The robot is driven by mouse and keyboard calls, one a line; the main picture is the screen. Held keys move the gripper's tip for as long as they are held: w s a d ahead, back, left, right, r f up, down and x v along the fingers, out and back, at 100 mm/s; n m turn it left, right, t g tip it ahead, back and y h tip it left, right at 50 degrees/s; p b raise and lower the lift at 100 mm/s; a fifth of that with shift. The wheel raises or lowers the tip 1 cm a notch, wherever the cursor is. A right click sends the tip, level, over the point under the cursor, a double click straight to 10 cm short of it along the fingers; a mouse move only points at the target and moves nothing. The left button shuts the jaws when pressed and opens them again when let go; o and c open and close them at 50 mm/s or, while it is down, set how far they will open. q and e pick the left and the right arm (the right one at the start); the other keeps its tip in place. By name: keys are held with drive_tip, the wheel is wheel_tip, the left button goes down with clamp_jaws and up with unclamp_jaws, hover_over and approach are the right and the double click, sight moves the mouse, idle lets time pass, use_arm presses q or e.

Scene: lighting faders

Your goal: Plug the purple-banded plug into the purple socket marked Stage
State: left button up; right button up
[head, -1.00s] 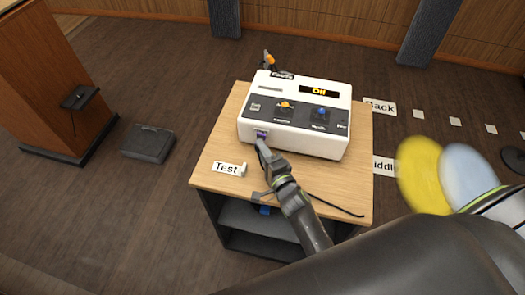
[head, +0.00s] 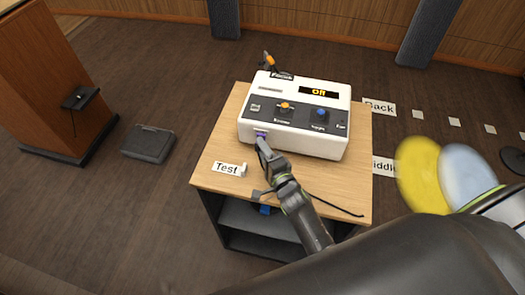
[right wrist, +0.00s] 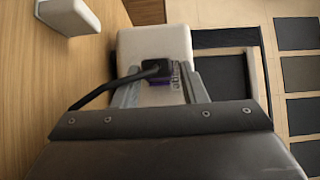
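The white lighting box (head: 300,145) stands on a small wooden table. Its purple socket (head: 261,133) is low on the front face, at the left. My right gripper (head: 262,145) is right in front of this socket. In the right wrist view its fingers (right wrist: 160,85) stand apart on either side of a black plug (right wrist: 156,67) with a cable bending left. A gap shows between plug and right finger. The plug looks to be at the socket; how deep it sits is hidden. My left gripper is out of view.
A white Test card (head: 229,168) stands on the wooden table (head: 208,178), left of my gripper. A black cable (head: 335,206) lies at the table's front right. An orange-banded plug (head: 268,58) shows behind the box. The box display reads Off.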

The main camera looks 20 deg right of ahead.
drive_tip(key=o, duration=0.4)
drive_tip(key=shift+w+d+f, duration=0.1)
drive_tip(key=shift+f, duration=0.05)
drive_tip(key=shift+c, duration=0.2)
drive_tip(key=shift+s, duration=0.4)
drive_tip(key=s+d+p, duration=0.1)
drive_tip(key=s+d, duration=0.1)
drive_tip(key=s, duration=1.4)
drive_tip(key=shift+s, duration=0.25)
drive_tip(key=shift+s+d, duration=0.1)
